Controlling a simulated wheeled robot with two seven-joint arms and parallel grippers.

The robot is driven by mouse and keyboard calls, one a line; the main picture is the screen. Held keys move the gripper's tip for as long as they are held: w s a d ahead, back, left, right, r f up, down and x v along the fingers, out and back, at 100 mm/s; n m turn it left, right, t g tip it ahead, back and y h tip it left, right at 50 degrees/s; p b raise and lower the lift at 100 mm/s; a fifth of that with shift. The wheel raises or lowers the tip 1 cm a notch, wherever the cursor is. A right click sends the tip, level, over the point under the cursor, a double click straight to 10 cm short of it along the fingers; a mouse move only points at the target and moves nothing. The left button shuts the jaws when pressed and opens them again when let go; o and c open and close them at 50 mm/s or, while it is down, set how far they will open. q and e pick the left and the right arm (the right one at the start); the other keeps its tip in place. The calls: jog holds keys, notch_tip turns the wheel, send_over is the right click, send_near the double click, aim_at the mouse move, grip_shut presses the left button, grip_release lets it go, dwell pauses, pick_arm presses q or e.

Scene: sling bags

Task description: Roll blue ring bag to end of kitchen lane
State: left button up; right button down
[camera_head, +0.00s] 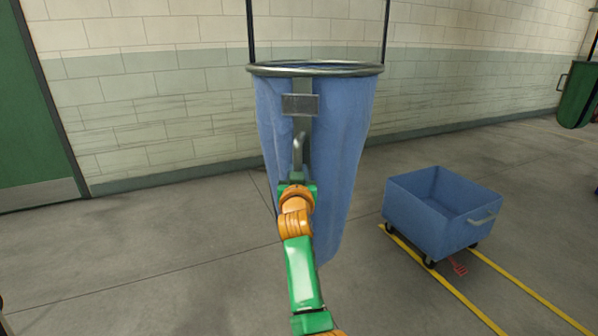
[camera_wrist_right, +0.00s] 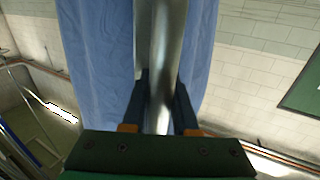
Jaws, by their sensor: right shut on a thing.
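The blue ring bag (camera_head: 345,130) hangs upright below a metal ring, with dark uprights rising from the ring's two sides. A grey plate and a bent metal handle (camera_head: 298,150) are on its front. My right gripper (camera_head: 297,180) is at the lower part of this handle. In the right wrist view, the fingers of my right gripper (camera_wrist_right: 160,105) are shut around the metal handle (camera_wrist_right: 165,60), with blue cloth (camera_wrist_right: 97,50) behind it. My left gripper is in neither view.
A blue wheeled cart (camera_head: 415,215) stands right of the bag, by yellow floor lines (camera_head: 530,290). A small red thing (camera_head: 458,267) lies beside its wheel. A green bag (camera_head: 578,95) hangs at far right. A block wall (camera_head: 150,100) runs behind; floor at left is clear.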

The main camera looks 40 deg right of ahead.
jog(key=shift+w+a, duration=0.1)
jog(key=shift+a, duration=0.1)
jog(key=c, duration=1)
grip_release()
jog(key=shift+c, duration=0.2)
jog(key=shift+o, duration=0.3)
jog(key=shift+w+a, duration=0.3)
jog(key=shift+a, duration=0.05)
jog(key=shift+d, duration=0.15)
jog(key=shift+s, duration=0.15)
jog(key=v, duration=0.7)
jog(key=shift+b, duration=0.3)
